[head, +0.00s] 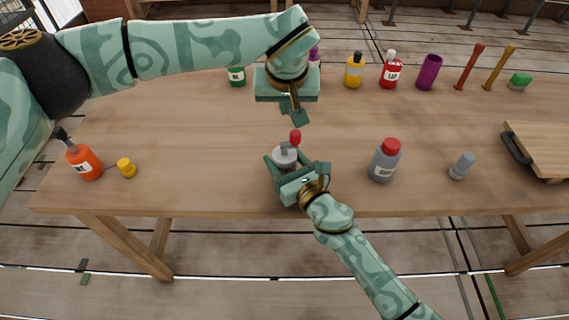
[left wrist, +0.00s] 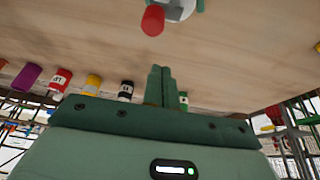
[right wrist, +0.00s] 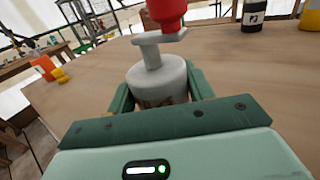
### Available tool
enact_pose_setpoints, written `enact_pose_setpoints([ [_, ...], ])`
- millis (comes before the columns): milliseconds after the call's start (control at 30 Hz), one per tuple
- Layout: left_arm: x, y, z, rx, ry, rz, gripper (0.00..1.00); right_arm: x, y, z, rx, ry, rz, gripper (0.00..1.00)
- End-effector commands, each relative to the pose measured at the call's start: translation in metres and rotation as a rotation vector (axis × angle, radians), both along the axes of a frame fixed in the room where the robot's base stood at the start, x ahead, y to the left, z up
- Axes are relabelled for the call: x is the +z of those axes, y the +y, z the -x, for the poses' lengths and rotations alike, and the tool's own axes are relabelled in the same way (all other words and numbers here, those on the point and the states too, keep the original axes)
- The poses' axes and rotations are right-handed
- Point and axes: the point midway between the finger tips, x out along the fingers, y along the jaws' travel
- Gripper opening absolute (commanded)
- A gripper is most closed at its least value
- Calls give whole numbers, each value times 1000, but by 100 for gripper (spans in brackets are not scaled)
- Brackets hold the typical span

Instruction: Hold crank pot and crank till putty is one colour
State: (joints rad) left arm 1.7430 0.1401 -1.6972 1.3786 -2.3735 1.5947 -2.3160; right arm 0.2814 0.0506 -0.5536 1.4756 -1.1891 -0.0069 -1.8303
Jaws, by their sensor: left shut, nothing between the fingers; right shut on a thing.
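The crank pot (head: 285,157) is a small light grey pot near the front middle of the table. A grey crank on its top carries a red knob (head: 296,137). My right gripper (right wrist: 160,90) is shut around the pot's sides, and the pot looks upright. A brownish patch shows low on the pot in the right wrist view; the putty's colours cannot be made out. My left gripper (head: 298,117) is shut and empty, a little beyond the red knob and apart from it. In the left wrist view the knob (left wrist: 153,19) is at the top edge, ahead of the shut fingers (left wrist: 160,85).
An orange bottle (head: 84,162) and a yellow cap (head: 127,168) stand left. A grey red-capped bottle (head: 384,161) and a small grey piece (head: 462,166) stand right. Bottles, a purple cup (head: 428,72) and sticks line the back. A wooden board (head: 542,148) lies far right.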

Motion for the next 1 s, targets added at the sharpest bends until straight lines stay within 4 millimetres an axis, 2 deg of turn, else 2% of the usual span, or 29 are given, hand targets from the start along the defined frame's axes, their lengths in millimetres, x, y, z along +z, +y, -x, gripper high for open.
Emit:
enact_pose_setpoints([
  [100,-13,0,0,0,0,-2,0,-1,0,0,0,1,1,26],
  [267,-21,0,0,2,0,0,0,0,0,0,-1,1,1,26],
  [1000,-22,0,0,2,0,0,0,0,0,0,-1,0,1,26],
])
